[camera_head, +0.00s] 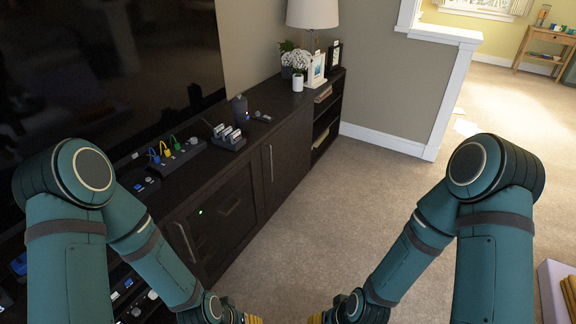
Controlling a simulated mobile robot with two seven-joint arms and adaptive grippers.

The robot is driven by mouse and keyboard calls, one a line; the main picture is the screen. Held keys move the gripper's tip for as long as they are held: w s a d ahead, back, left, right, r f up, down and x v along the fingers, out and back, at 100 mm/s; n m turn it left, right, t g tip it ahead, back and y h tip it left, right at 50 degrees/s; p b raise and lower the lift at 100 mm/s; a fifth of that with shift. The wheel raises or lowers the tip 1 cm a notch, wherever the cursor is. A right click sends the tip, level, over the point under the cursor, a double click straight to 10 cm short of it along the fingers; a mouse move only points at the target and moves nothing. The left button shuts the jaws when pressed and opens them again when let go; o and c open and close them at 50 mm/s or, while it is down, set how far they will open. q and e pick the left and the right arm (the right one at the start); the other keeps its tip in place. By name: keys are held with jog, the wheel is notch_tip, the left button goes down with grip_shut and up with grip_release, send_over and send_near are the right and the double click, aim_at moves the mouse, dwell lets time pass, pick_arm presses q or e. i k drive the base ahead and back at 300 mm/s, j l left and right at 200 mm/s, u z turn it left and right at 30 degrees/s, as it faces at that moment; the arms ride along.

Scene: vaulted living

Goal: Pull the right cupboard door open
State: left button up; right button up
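A long dark cabinet (214,164) runs along the wall from lower left to upper middle. Its right cupboard door (290,150) is a plain dark panel that looks shut. A slim vertical silver handle (268,163) is on that door's left side. Another door (217,225), nearer to me, has a similar handle (186,242) and looks shut. My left gripper (252,319) and my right gripper (316,319) are at the bottom edge, well apart from the right door. Only small yellowish parts of them show; their fingertips are cut off, so their opening is hidden.
The cabinet top carries a lamp (312,15), a white flower vase (298,82), a dark canister (240,108) and several small devices. Open shelves (325,115) are at the far end. Carpet (345,215) before the right door is clear. A pale box (551,292) is at lower right.

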aim_at(286, 154)
jog(key=i+l+u, duration=0.1)
jog(key=i+l, duration=0.65)
jog(key=i+l+u, duration=0.1)
jog(key=i+l, duration=0.6)
jog(key=i+l+u, duration=0.1)
jog(key=i+l, duration=0.6)
jog(key=l, duration=0.2)
